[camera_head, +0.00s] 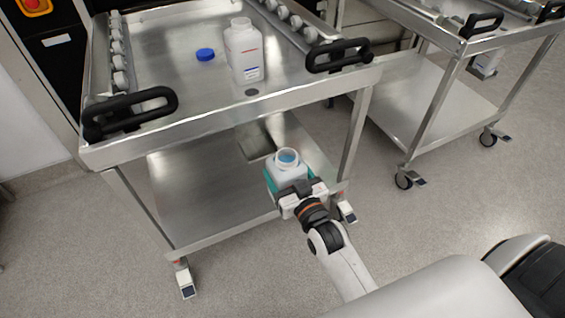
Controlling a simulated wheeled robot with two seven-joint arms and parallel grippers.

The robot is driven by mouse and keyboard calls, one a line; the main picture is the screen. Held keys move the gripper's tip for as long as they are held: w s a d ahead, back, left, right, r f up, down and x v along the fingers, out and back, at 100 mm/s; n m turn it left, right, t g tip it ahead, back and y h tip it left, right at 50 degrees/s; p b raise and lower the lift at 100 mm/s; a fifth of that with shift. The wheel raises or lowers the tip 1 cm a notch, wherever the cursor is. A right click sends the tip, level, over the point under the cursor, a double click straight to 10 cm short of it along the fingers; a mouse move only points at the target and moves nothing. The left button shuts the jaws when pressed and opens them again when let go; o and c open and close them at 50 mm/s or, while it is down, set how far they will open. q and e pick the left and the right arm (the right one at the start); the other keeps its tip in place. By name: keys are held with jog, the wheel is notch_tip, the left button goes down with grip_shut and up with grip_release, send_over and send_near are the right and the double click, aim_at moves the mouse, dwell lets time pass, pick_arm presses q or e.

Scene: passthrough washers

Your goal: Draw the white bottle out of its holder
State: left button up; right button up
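My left gripper is not in view.
The steel cart (190,122) has black handles (130,112) at its front corners, roller rails along its sides and a bare lower shelf (195,195). A second cart (425,85) stands at the right. The floor between them is clear.

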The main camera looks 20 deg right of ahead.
jog(key=s, duration=0.1)
jog(key=s+p, duration=0.1)
jog(key=s, duration=0.1)
jog(key=shift+s+r, duration=0.25)
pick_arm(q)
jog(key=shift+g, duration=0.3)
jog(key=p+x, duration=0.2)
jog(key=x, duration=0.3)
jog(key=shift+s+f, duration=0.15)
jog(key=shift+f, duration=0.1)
pick_arm(e)
jog(key=s, duration=0.6)
jog(key=shift+d, duration=0.15)
